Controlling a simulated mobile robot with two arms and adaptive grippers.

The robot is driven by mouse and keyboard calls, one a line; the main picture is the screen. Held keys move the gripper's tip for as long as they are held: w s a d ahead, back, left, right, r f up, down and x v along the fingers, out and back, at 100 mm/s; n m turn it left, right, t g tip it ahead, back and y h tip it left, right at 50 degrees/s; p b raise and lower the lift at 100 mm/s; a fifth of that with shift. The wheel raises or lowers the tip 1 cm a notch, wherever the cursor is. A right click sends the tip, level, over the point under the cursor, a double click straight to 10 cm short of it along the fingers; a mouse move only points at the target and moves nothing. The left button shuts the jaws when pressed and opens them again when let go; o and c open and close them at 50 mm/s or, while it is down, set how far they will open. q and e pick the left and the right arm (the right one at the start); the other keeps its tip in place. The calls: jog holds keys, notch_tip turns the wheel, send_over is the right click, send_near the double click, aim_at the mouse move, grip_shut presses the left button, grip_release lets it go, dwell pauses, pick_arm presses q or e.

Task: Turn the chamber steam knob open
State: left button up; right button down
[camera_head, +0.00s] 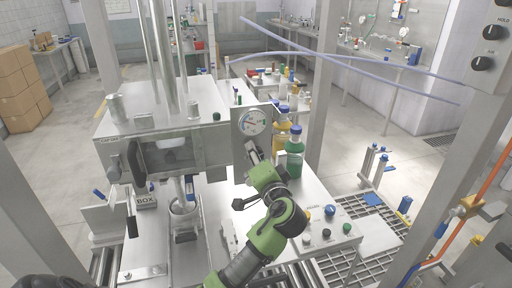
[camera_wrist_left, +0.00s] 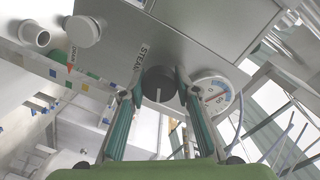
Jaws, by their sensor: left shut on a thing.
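The chamber steam knob (camera_wrist_left: 158,78) is a dark round knob with a white pointer line, beside the STEAM lettering on a grey panel in the left wrist view. The line points towards the bottom of that picture. My left gripper (camera_wrist_left: 158,92) has its two fingers on either side of the knob, shut on it. In the head view my left gripper (camera_head: 252,152) is at the panel just below the round pressure gauge (camera_head: 252,122). The knob is hidden there behind the gripper. The gauge is right of the knob in the wrist view. My right gripper is not in view.
A green bottle (camera_head: 294,155) and amber bottles stand just right of my left arm. A panel with coloured buttons (camera_head: 326,228) is at its lower right. The steel chamber (camera_head: 185,155) is to the left. A white round knob (camera_wrist_left: 82,30) shows in the wrist view.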

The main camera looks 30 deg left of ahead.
pick_arm(q)
jog(key=m+p, duration=0.2)
jog(key=m, duration=0.1)
jog(key=shift+p, duration=0.35)
jog(key=shift+m+g+p, duration=0.3)
jog(key=shift+m, duration=0.3)
jog(key=o, duration=1.1)
